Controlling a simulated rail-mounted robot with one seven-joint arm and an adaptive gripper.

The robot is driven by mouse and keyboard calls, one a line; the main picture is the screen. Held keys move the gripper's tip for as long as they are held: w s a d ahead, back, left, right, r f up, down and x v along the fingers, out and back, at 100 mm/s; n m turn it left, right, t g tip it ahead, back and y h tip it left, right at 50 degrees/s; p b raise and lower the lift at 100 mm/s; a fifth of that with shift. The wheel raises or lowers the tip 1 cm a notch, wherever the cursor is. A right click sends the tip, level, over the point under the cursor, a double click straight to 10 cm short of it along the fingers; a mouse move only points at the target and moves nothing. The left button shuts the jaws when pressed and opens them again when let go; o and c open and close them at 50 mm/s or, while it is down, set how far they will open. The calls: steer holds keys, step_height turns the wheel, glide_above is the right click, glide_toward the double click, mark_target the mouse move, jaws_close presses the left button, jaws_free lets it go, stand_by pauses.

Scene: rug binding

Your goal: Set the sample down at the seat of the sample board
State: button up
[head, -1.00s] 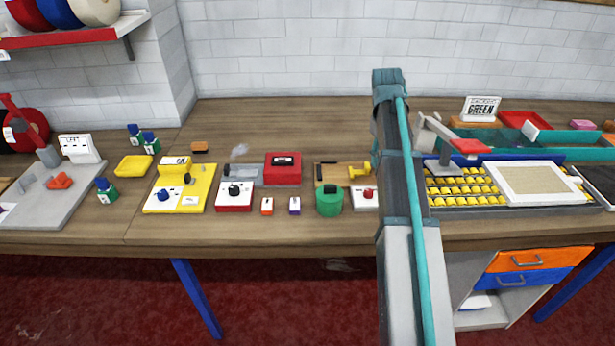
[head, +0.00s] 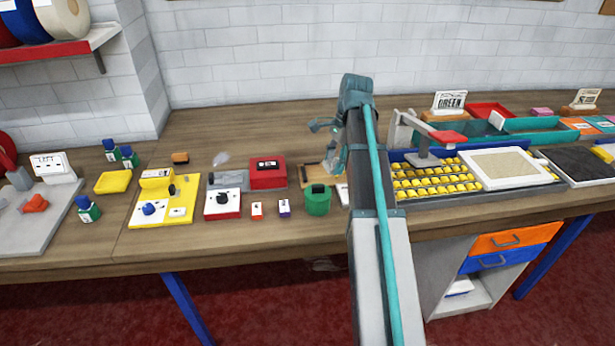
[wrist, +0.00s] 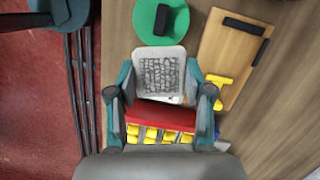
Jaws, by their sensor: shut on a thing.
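My gripper (wrist: 160,80) is shut on a small pale tile with a grey woven pattern (wrist: 158,62), which I take to be the sample. It is held flat between the teal fingertips. In the head view my gripper (head: 328,145) is partly behind my arm, near the wooden board (head: 313,172), and the tile cannot be made out. The wrist view shows this board (wrist: 222,62) to the right of the tile, with a black bar (wrist: 245,26) and a yellow piece (wrist: 217,80). I cannot tell which thing is the sample board, so its seat is not identified.
A bed of yellow rollers (head: 430,180) with a red-topped lever (head: 447,137) and a white framed panel (head: 505,168) lies to the right. Bare bench shows behind the wooden board.

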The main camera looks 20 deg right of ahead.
steer(key=shift+s+d+m+t, duration=0.15)
steer(key=shift+m+t, duration=0.15)
steer(key=shift+m, duration=1)
steer(key=shift+w, duration=0.35)
steer(key=w+f+p, duration=0.3)
steer(key=w+f, duration=0.1)
steer(key=w, duration=0.5)
steer(key=p, duration=0.1)
glide_above(314, 175)
steer(key=s, duration=0.1)
steer(key=f, duration=0.4)
steer(key=shift+s+d+f, duration=0.15)
steer(key=shift+d, duration=0.25)
steer(key=shift+w+f+p, duration=0.55)
steer(key=shift+f, duration=0.35)
steer(key=shift+d+p+x, duration=0.15)
steer(key=shift+p+x, duration=0.15)
steer(key=shift+x, duration=0.4)
steer(key=shift+d+p+x, duration=0.15)
steer(key=shift+p+x, duration=0.15)
steer(key=shift+x, duration=0.4)
steer(key=shift+s+f, duration=0.1)
steer(key=shift+f, duration=0.1)
